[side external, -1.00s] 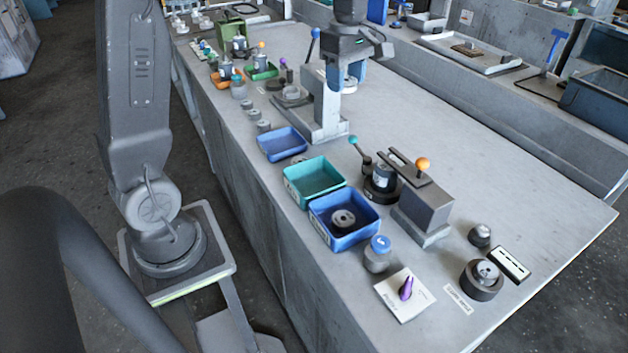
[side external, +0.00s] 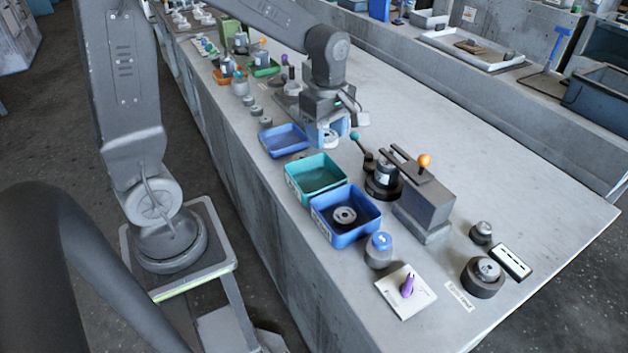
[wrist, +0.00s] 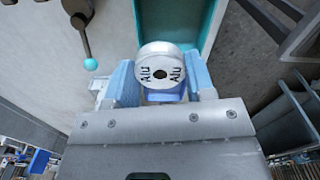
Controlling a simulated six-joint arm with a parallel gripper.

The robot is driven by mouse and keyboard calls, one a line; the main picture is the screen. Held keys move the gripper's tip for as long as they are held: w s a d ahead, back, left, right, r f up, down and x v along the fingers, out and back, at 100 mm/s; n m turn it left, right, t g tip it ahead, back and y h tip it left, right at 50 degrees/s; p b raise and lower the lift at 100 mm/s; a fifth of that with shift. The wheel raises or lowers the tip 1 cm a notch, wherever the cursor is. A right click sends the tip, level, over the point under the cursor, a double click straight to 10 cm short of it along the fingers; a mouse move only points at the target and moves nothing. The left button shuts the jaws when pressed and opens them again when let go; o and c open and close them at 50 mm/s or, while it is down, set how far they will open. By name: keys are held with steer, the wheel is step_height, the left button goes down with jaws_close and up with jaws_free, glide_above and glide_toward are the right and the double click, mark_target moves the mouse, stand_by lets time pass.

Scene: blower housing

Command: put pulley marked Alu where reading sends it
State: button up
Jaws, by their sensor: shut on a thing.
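My gripper (side external: 328,137) is shut on the pulley marked Alu (side external: 331,139), a pale metal disc with a dark centre hole. In the wrist view the pulley (wrist: 161,68) sits between the blue jaws and shows "Alu" written twice in black. In the side view my gripper is above the bench, behind the teal bin (side external: 316,177) and to the right of the small blue tray (side external: 284,141). The teal bin looks empty. The nearer blue bin (side external: 346,237) holds a grey pulley-like part (side external: 344,215).
A block fixture with an orange knob (side external: 424,161) and a teal-knobbed lever (side external: 355,136) stand right of the bins. A blue-topped jar (side external: 380,250), a white card with a purple peg (side external: 407,286) and a dark round holder (side external: 483,277) lie nearer.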

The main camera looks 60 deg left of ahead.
steer(key=shift+s+d+f, duration=0.2)
steer(key=shift+s+f, duration=0.25)
steer(key=shift+s+d+f, duration=0.15)
steer(key=shift+s+f, duration=0.25)
steer(key=shift+f, duration=0.05)
steer(key=shift+s+f, duration=0.15)
steer(key=shift+f, duration=2.9)
steer(key=o, duration=1)
step_height(320, 180, up, 14)
